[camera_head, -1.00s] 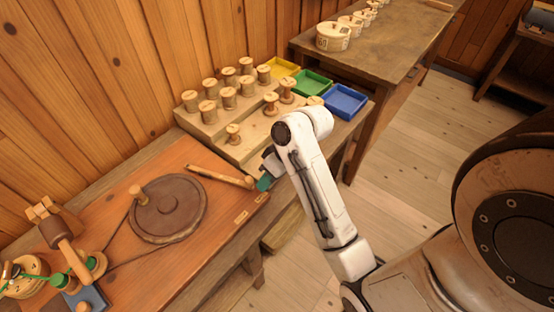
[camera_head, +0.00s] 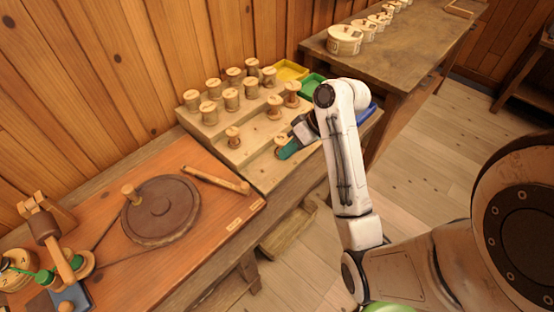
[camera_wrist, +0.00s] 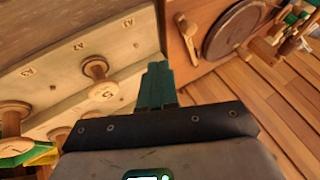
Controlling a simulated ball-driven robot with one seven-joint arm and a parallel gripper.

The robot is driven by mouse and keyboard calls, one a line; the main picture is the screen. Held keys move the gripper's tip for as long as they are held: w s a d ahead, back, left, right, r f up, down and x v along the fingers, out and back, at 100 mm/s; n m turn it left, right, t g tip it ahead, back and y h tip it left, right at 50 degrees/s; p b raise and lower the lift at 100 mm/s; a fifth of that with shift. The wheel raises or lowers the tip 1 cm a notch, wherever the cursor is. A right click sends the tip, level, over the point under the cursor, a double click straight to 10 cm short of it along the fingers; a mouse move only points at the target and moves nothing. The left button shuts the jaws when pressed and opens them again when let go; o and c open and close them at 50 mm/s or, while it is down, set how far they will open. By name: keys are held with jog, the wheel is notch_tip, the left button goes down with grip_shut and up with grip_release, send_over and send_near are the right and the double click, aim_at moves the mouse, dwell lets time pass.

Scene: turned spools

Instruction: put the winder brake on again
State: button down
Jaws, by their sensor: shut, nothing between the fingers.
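The winder stands on the orange-brown bench board (camera_head: 120,275), with a dark round wheel (camera_head: 165,212) bearing an upright wooden handle. A wooden lever (camera_head: 215,180) lies beside the wheel, with a thicker end near a small label plate; I cannot tell for sure that it is the brake. At the left is a wooden arm (camera_head: 58,245) over spools with green thread. My gripper (camera_head: 289,151) is shut and empty, teal fingertips together, at the front right of the stepped spool rack. In the wrist view its fingertips (camera_wrist: 157,72) show between a spool (camera_wrist: 98,88) and the wheel (camera_wrist: 235,28).
Several wooden spools stand on the pale stepped rack (camera_head: 228,155). Yellow (camera_head: 292,71), green (camera_head: 311,88) and partly hidden blue trays sit behind my arm. A second table (camera_head: 400,58) with round boxes (camera_head: 344,40) is at the back right. The floor on the right is clear.

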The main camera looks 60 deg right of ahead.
jog(key=b+x, duration=0.6)
jog(key=x, duration=0.3)
jog(key=shift+s, duration=0.1)
jog(key=shift+w+a+f, duration=0.1)
jog(key=shift+w+a, duration=0.2)
jog(key=shift+a, duration=0.3)
jog(key=shift+w+a, duration=0.25)
jog(key=shift+a, duration=0.3)
jog(key=shift+w+a+f, duration=0.1)
jog(key=shift+w+a, duration=0.2)
jog(key=shift+a, duration=0.45)
